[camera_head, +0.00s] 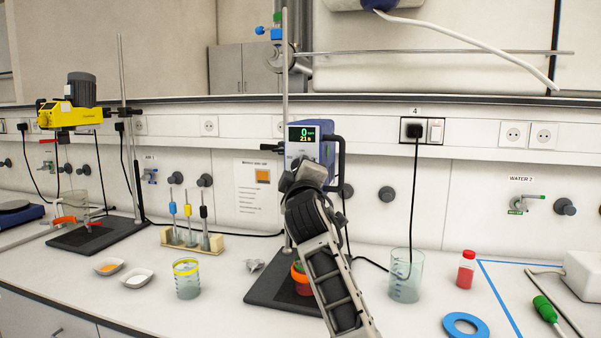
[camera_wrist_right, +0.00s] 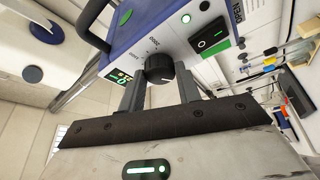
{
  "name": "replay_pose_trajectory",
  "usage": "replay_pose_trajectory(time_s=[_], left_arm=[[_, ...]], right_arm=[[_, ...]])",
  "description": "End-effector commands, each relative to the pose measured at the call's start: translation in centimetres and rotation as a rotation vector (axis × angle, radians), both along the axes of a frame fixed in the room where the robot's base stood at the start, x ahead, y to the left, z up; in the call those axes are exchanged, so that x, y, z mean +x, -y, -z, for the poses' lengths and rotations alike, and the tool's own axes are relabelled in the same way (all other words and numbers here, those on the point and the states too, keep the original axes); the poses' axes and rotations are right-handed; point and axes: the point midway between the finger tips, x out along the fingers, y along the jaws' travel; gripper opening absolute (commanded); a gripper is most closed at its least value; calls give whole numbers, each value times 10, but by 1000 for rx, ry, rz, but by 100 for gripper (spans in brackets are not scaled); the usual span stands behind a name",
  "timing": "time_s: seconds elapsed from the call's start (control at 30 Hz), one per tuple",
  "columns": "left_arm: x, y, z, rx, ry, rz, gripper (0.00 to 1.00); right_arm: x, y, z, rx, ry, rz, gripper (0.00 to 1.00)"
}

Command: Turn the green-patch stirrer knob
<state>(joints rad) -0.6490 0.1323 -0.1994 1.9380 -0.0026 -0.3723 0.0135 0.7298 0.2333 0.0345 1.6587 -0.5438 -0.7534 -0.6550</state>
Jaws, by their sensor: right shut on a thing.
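The blue-and-white stirrer (camera_head: 327,140) is clamped on a stand at the back, its display lit with 0 in green. In the right wrist view its panel (camera_wrist_right: 195,25) shows a black knob (camera_wrist_right: 160,68) with a pale pointer line, a black rocker switch (camera_wrist_right: 211,35) and a green patch (camera_wrist_right: 222,46). My right gripper (camera_wrist_right: 160,80) is shut on the knob, one finger on each side. In the head view my right gripper (camera_head: 308,172) is in front of the stirrer's lower panel and hides the knob. My left gripper is not in view.
An orange pot (camera_head: 299,279) stands on the black stand base (camera_head: 268,289) under my right arm. A glass beaker (camera_head: 406,276) and a red bottle (camera_head: 466,269) stand to the right. A yellow-banded beaker (camera_head: 187,281) is left. A yellow stirrer (camera_head: 68,115) stands far left.

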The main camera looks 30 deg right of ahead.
Motion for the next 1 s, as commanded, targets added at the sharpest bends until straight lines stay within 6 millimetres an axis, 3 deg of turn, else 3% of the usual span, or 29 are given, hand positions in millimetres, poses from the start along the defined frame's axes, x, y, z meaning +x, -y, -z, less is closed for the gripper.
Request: replay_pose_trajectory(time_s=[0.03,0.07,0.1,0.13,0.43,0.57,1.0], left_arm=[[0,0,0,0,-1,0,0],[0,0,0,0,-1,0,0],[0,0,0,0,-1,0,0],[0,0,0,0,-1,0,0],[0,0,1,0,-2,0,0],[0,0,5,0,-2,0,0],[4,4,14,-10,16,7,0]], right_arm=[[0,0,-1,-5,1,2,11],[0,0,-1,-5,1,2,42],[0,0,-1,-4,1,2,53],[0,0,-1,-3,0,1,55],[-1,-1,0,-1,0,1,55],[-11,-6,4,-3,1,0,55],[-96,-56,25,-1,3,-1,55]])
